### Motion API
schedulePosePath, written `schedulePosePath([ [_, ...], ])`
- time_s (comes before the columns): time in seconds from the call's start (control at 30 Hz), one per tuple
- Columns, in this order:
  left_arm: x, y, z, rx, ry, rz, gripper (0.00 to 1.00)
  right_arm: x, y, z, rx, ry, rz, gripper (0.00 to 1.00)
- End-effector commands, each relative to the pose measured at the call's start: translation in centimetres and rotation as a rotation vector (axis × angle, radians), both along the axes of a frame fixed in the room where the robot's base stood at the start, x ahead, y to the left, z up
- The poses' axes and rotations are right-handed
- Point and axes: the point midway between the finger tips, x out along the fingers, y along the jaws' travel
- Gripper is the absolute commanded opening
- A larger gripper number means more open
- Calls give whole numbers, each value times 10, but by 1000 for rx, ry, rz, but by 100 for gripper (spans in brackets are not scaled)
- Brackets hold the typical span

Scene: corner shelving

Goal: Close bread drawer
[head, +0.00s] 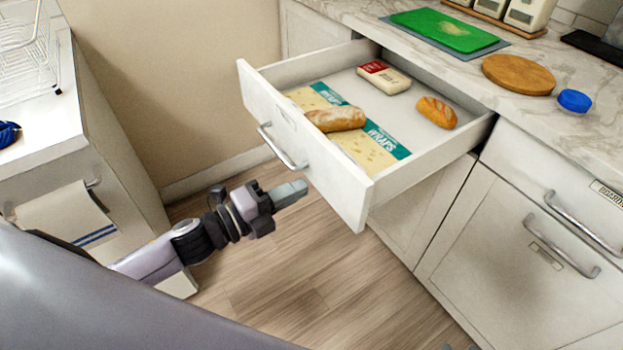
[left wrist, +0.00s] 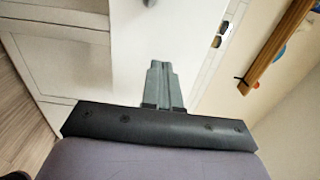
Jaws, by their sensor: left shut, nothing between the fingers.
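The bread drawer (head: 336,190) is pulled well out from under the counter in the head view. Its front has a metal bar handle (head: 281,148). Inside lie a bread loaf (head: 336,119), a small roll (head: 437,112), a red and white pack (head: 384,77) and packs of wraps (head: 372,145). My left gripper (head: 301,186) is shut and empty, in front of the drawer front and below the handle. In the left wrist view, its closed fingers (left wrist: 162,85) point at a white surface; whether they touch it I cannot tell.
Another cabinet with a towel (head: 68,215) stands at the left. The wooden floor (head: 330,280) before the drawer is clear.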

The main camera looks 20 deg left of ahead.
Motion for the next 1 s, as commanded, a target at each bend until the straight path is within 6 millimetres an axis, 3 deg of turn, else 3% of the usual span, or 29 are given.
schedulePosePath([
  [0.33, 29, -22, 0, -1, 0, 1, 0, 0, 1, 1, 5, 0, -6, 43],
  [1.0, 34, -24, 0, -1, 1, 0, 0, -1, 1, 0, 2, 3, -2, 43],
])
